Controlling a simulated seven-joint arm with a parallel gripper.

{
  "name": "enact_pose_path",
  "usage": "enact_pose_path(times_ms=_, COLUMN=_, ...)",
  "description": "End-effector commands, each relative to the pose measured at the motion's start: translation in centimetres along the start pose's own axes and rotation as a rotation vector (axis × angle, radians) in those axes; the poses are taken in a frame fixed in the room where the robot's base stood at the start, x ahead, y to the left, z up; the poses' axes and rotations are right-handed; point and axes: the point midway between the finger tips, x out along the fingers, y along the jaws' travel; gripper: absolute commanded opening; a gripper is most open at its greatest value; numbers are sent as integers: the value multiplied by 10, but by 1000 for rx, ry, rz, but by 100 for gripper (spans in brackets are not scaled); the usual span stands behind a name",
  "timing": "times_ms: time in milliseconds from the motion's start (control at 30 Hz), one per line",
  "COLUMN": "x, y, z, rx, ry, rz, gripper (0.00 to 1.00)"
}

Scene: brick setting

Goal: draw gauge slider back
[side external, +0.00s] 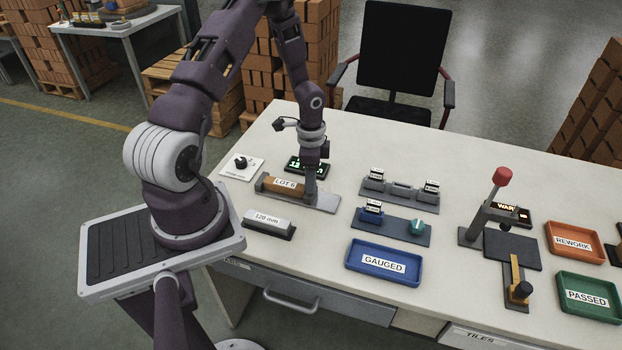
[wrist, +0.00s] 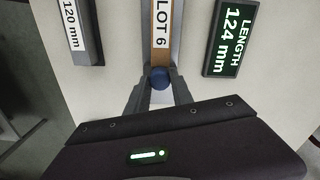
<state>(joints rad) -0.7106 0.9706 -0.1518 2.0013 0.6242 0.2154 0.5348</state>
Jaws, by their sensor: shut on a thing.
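The length gauge (side external: 328,206) is a grey metal bed on the table, with a brown brick labelled LOT 6 (side external: 284,184) lying on it. The brick also shows in the wrist view (wrist: 162,30). My gripper (side external: 309,200) points down at the right end of the brick. In the wrist view my gripper (wrist: 159,88) is shut on a round blue knob (wrist: 160,77), the gauge slider's knob, right by the brick's near end. I cannot tell whether slider and brick touch. The display (wrist: 230,38) reads LENGTH 124 mm. In the side view my fingers hide the knob.
A 120 mm reference block (side external: 268,222) lies in front of the gauge. A dial plate (side external: 241,166) is to its left. The bed right of my gripper looks clear.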

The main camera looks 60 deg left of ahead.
Motion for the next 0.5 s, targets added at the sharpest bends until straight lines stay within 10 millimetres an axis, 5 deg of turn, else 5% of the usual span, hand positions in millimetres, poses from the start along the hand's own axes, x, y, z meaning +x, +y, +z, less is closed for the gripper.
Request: enact_pose_path(times_ms=500, x=-1, y=7, z=-31, rx=2, ry=5, rz=-3, gripper=0)
